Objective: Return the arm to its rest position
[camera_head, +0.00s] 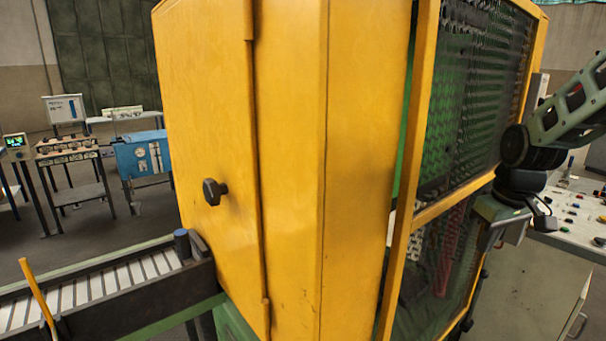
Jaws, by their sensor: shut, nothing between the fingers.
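My arm comes in from the right edge, with a grey-green slotted link and black joints. My gripper (488,240) hangs at its lower end, pointing down, in front of the right edge of a yellow cabinet (285,150). It is shut and holds nothing. Its fingertips are small and dark against the cabinet frame, and I cannot tell whether they touch it. The rest of my arm is out of view to the right.
The cabinet's mesh-windowed side (475,90) is close to my arm. A roller conveyor (95,290) runs at lower left. A blue cabinet (145,157) and a small table (75,190) stand farther back on open floor.

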